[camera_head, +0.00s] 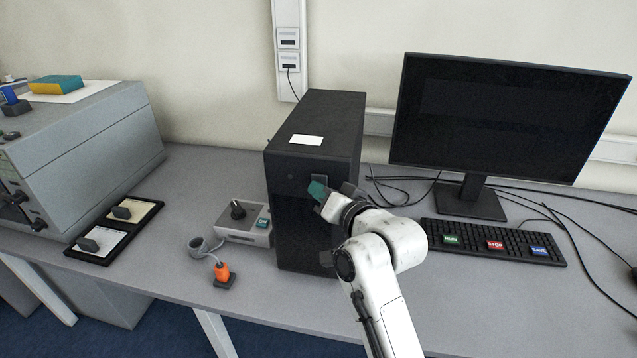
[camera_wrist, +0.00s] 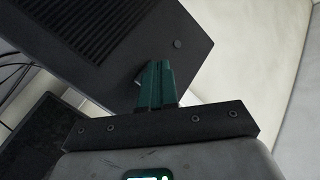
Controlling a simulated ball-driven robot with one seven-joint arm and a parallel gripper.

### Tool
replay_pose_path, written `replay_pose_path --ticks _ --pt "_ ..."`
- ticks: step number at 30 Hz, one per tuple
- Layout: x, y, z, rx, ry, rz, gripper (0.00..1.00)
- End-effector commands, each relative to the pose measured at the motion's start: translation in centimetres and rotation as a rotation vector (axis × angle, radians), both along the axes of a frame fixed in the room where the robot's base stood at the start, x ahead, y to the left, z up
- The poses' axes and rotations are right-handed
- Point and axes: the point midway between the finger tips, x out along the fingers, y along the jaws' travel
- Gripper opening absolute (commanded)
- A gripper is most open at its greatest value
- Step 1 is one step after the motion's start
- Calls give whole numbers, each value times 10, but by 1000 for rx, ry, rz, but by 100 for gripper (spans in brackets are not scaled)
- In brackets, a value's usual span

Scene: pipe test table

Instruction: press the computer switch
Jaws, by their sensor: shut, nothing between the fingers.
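The black computer tower (camera_head: 320,125) stands upright on the table, with a white label on top. It fills the upper part of the wrist view (camera_wrist: 105,35). A dark rectangular switch-like piece (camera_head: 320,180) sits on the upper right of its front face; in the wrist view a grey piece (camera_wrist: 140,75) shows partly behind the fingers. A small round dark button (camera_wrist: 178,44) is on the same face, apart from the fingers. My gripper (camera_head: 317,190), with green fingers, is shut and empty close to the front face; its tips (camera_wrist: 154,66) are by the grey piece. I cannot tell whether they touch.
A monitor (camera_head: 510,115) and keyboard (camera_head: 490,240) stand to the right, with loose cables. A large grey instrument (camera_head: 100,150) stands further left.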

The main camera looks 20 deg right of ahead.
Motion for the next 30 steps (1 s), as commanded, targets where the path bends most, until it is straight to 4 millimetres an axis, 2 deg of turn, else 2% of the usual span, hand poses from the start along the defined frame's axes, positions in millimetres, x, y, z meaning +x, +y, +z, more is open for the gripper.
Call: replay_pose_path --ticks 12,23,30 --pt "0 -1 0 0 0 -1 0" --pt "-12 9 1 -1 1 1 0" --pt "-13 9 0 0 0 0 0"
